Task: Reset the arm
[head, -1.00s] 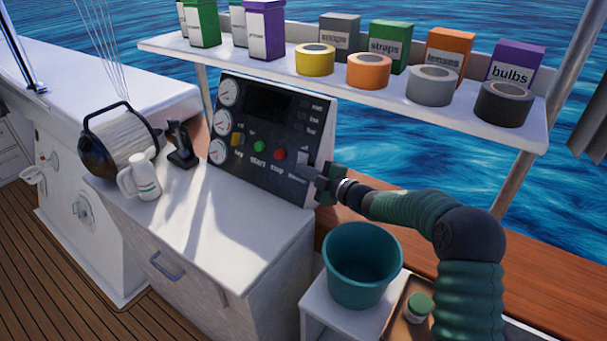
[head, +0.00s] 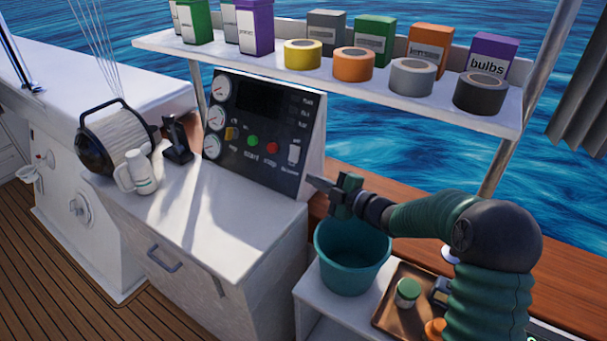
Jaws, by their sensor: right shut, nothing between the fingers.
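My right arm comes in from the lower right in the head view. Its gripper (head: 314,183) is shut and empty. It points left, just right of the control panel (head: 262,130) and above the rim of the teal bucket (head: 350,262). A small gap seems to lie between the fingertips and the panel's right side. The panel carries gauges, a green start button (head: 252,140), a red stop button (head: 272,147) and a white switch (head: 294,153). My left gripper is not in view.
A shelf (head: 300,62) with tape rolls and boxes hangs above the panel. A tray (head: 392,318) with a green-lidded jar (head: 407,292) lies below my right arm. A lantern (head: 118,140), a mug (head: 139,172) and a black lever (head: 178,140) stand left on the white counter (head: 215,225).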

